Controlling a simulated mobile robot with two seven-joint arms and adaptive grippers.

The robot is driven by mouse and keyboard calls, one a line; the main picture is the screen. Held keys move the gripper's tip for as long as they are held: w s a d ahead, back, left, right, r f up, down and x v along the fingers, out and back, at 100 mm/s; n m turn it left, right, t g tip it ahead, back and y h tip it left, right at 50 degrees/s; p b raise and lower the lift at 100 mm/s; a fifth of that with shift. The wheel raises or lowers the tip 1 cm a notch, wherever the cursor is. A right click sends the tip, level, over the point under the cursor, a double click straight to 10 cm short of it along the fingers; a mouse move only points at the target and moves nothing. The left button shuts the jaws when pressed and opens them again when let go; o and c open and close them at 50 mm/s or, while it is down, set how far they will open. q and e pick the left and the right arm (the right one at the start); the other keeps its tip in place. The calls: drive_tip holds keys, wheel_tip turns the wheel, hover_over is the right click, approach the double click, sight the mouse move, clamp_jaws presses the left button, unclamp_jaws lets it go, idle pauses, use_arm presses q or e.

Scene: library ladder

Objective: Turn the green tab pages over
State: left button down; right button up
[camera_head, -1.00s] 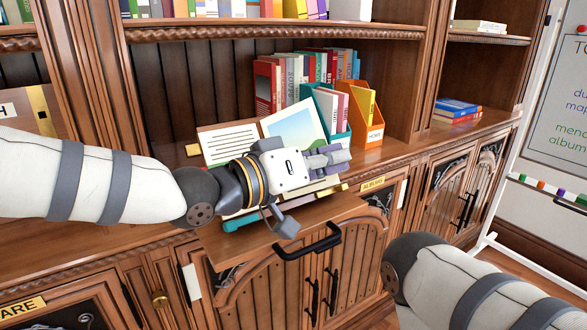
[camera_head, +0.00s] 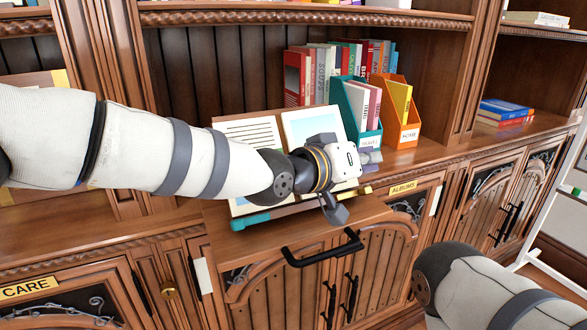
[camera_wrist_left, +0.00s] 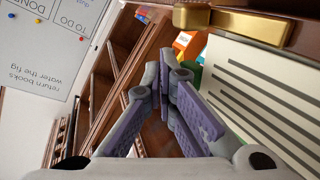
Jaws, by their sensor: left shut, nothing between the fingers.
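An open book stands propped on a wooden pull-out board (camera_head: 375,208). Its left page (camera_head: 245,132) has dark text lines, and its right page (camera_head: 305,122) has a pale blue picture. My right gripper is out of view.
A teal file box (camera_head: 356,115) and an orange file box (camera_head: 402,118) stand behind the book on the right, near a row of books (camera_head: 298,78). Blue and red books (camera_head: 505,112) lie farther right. A black handle (camera_head: 322,250) is on the board's front.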

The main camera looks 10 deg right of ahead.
use_arm(q)
drive_tip(key=shift+w+d+f, duration=0.15)
drive_tip(key=shift+w+f, duration=0.2)
drive_tip(key=shift+w, duration=0.15)
idle(0.5)
